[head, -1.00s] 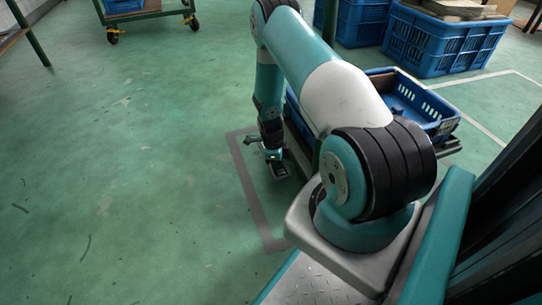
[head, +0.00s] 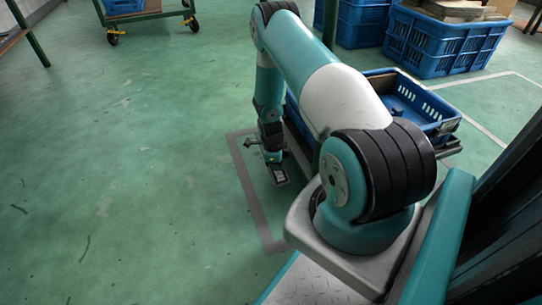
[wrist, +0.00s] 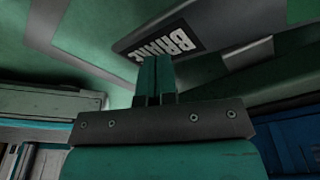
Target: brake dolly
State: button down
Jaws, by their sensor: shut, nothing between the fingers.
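The dolly (head: 447,148) stands mostly hidden behind my arm, with a blue crate (head: 441,127) on it. A dark pedal plate with white "BRAKE" lettering (wrist: 180,43) shows upside down at the top of the wrist view. The same small plate (head: 279,175) sits low at the dolly's left side in the head view. My gripper (head: 273,160) points down just by this plate. In the wrist view its two teal fingers (wrist: 155,66) are together and empty, with tips overlapping the plate's edge. I cannot tell whether they touch it.
A grey floor line (head: 252,193) runs beside the dolly. More blue crates (head: 447,42) stand at the back right. A green cart (head: 147,14) with yellow casters is at the back left. The green floor on the left is clear.

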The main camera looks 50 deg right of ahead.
notch_tip(320, 180, up, 7)
jog(key=p, duration=0.5)
jog(key=shift+p, duration=0.35)
jog(key=w+a+r+n+t+p, duration=0.1)
jog(key=w+a+r+n, duration=0.25)
jog(key=r, duration=0.35)
jog(key=w+a+r+n+p, duration=0.1)
jog(key=w+a+r+n, duration=0.3)
jog(key=r, duration=0.4)
jog(key=s+a+r+n+t+y+p, duration=0.1)
jog(key=s+a+r+n+y+p, duration=0.2)
jog(key=a+r+n, duration=1.25)
jog(key=s+a+r+n+y+p, duration=0.1)
jog(key=s+a+r+n+p, duration=0.1)
jog(key=s+a+r+n, duration=0.7)
jog(key=s+a+r+n+y+p, duration=0.15)
jog(key=s+a+r+n, duration=0.4)
jog(key=s+r, duration=0.6)
notch_tip(320, 180, up, 38)
jog(key=p, duration=3.7)
jog(key=shift+w+a+r+p, duration=0.2)
jog(key=shift+w+a+p, duration=0.15)
jog(key=shift+a+p, duration=0.1)
